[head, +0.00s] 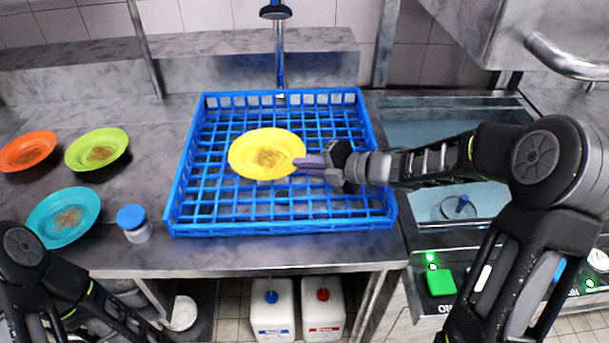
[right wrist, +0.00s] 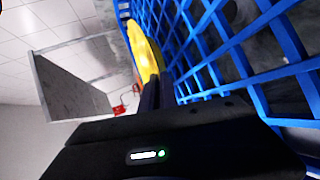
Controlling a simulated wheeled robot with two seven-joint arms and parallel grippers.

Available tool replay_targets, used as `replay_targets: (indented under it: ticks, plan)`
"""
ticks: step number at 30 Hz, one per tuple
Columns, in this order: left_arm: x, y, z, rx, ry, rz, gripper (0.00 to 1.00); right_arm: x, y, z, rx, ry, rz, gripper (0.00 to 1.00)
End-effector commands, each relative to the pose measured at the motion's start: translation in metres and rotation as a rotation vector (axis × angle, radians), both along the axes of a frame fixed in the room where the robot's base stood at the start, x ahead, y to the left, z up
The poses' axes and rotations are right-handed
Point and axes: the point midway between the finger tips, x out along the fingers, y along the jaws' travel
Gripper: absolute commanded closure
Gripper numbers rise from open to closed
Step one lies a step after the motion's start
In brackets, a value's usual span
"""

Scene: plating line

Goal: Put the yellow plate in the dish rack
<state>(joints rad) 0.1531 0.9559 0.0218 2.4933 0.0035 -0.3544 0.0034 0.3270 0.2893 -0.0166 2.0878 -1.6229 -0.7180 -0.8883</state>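The yellow plate (head: 262,150), with a brown stain in its middle, is over the blue dish rack (head: 187,185), within its walls. My right gripper (head: 301,164) reaches in from the right, with its fingers at the plate's right rim, and looks shut on it. In the right wrist view the plate (right wrist: 146,52) shows edge-on at the fingers, beside the blue rack grid (right wrist: 215,45). I cannot tell whether the plate touches the rack floor. My left arm shows at the lower left; its gripper is out of view.
Orange (head: 27,150), green (head: 97,149) and teal (head: 64,215) stained plates lie on the counter at left. A blue-capped jar (head: 134,224) stands by the rack's front left corner. A sink (head: 475,200) is at right. A tap (head: 278,50) stands behind the rack.

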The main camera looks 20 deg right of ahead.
Motion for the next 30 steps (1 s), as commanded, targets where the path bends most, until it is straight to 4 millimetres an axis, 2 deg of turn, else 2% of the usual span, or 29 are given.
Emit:
replay_targets:
  ticks: [6,9,20,27,30]
  plan:
    - [0.000,0.000,-0.001,0.000,0.000,0.000,0.64,0.000,0.000,-0.028,0.003,0.004,0.000,1.00]
    - [0.000,0.000,0.000,0.000,0.000,0.000,0.64,0.000,0.000,-0.035,0.002,0.001,0.000,1.00]
    - [0.000,0.000,-0.005,-0.001,-0.001,-0.001,0.64,0.000,0.000,-0.040,0.001,-0.001,0.000,1.00]
    - [0.000,0.000,-0.003,-0.001,-0.001,-0.001,0.64,0.000,0.000,-0.039,0.000,0.001,0.000,0.80]
    - [0.001,0.000,-0.003,-0.001,-0.001,-0.001,0.64,0.000,0.000,-0.039,0.000,0.001,0.000,0.75]
